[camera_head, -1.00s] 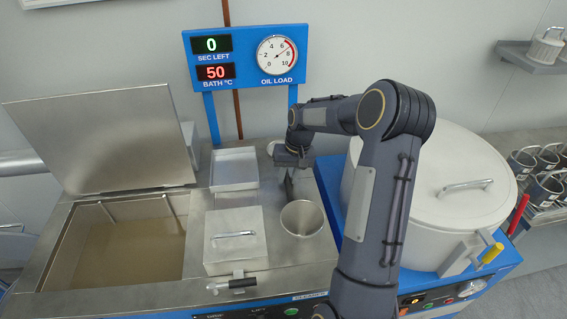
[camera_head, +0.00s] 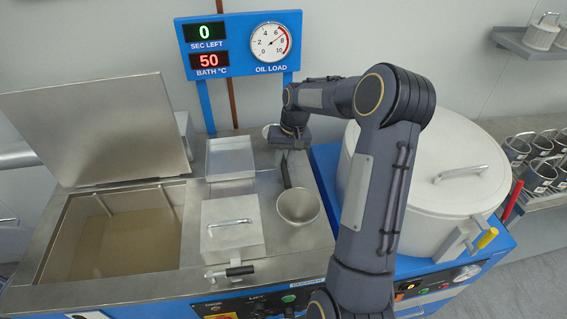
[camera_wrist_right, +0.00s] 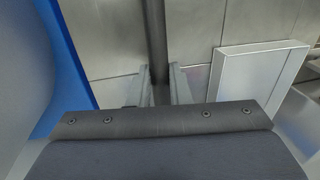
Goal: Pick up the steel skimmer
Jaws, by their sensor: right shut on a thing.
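The steel skimmer (camera_head: 298,205) is a round steel bowl with a dark handle, at the right of the steel worktop in the head view. My right gripper (camera_head: 288,157) is at the upper end of the handle, behind the bowl. In the right wrist view the dark handle (camera_wrist_right: 156,35) runs up between the two fingers of my right gripper (camera_wrist_right: 160,80), which are shut on it. The bowl does not show there. I cannot tell whether the bowl touches the worktop. My left gripper is not in view.
An open bath (camera_head: 125,240) with a raised lid (camera_head: 95,130) is at left. A lidded steel box (camera_head: 233,240) and a shallow tray (camera_head: 230,158) stand left of the skimmer. A large white drum (camera_head: 440,180) stands right, behind my right arm. A display panel (camera_head: 238,45) stands behind.

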